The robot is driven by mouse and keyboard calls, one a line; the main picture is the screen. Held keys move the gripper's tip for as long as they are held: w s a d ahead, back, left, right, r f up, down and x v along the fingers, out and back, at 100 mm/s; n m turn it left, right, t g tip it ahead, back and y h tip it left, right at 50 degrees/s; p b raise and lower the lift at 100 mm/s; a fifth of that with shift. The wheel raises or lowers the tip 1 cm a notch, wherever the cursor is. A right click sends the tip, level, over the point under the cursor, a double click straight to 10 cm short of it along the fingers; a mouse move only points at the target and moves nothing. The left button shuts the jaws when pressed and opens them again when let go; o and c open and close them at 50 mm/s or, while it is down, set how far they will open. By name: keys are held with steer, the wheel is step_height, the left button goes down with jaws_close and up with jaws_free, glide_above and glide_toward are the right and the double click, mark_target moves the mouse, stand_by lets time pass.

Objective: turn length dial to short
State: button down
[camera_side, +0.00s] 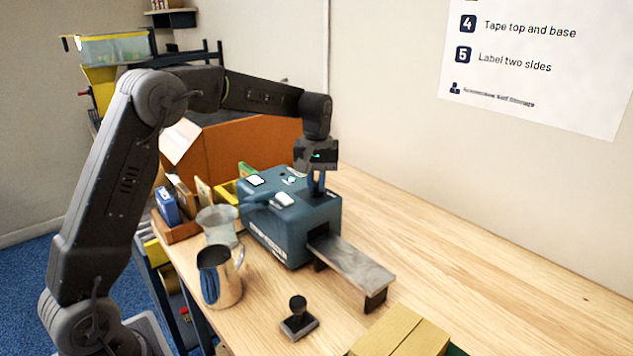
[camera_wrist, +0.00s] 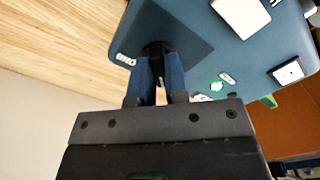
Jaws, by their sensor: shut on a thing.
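The blue-grey machine (camera_side: 290,228) stands on the wooden bench, with a grey outfeed ledge on its right front side. Its top also shows in the wrist view (camera_wrist: 225,55). The length dial (camera_wrist: 157,50) is a dark knob on a dark plate near one corner of that top. My gripper (camera_side: 317,190) points down at the machine's top. In the wrist view my gripper (camera_wrist: 158,68) has its two blue fingers closed on the dial, which they partly hide. The dial's setting cannot be read. White labels lie beside the dark plate.
White buttons (camera_side: 283,200) sit on the machine's top. A metal jug (camera_side: 220,278), a clear cup (camera_side: 217,226) and a black stamp (camera_side: 299,318) stand in front. Cardboard (camera_side: 402,335) lies at the front edge. The bench to the right is clear.

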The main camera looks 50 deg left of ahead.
mark_target(316, 184)
steer(key=shift+r, duration=0.1)
steer(key=c, duration=1.1)
jaws_free()
steer(key=shift+c, duration=0.2)
step_height(316, 184, up, 14)
